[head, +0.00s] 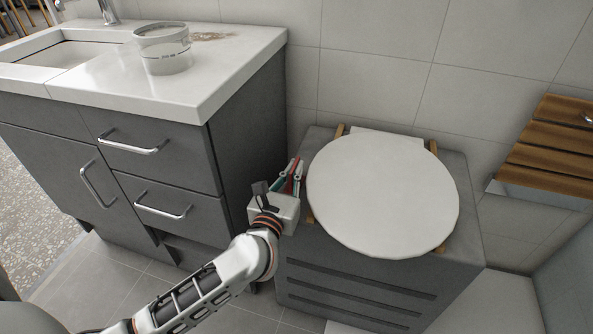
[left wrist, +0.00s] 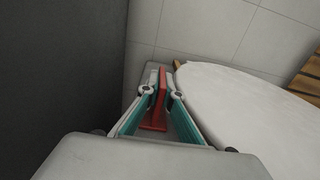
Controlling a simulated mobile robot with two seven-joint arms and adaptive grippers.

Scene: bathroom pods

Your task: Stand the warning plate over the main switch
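A red plate with a foot, which I take as the warning plate (left wrist: 159,100), is upright between my left gripper's fingers at the left edge of the grey cabinet top. In the head view only a thin red strip of it (head: 298,172) shows. My left gripper (head: 292,172) has teal-lined fingers close on both sides of the plate at their tips, and appears shut on it; the fingers also show in the left wrist view (left wrist: 160,90). I cannot make out a main switch; whether the plate or gripper hides it I cannot tell. My right gripper is not in view.
A large white round lid (head: 382,195) lies on wooden strips on the grey cabinet (head: 330,275), right beside the gripper. A dark vanity (head: 245,130) stands close on the left, with a clear tub (head: 163,50) on its white top. A slatted wooden seat (head: 555,150) is on the right wall.

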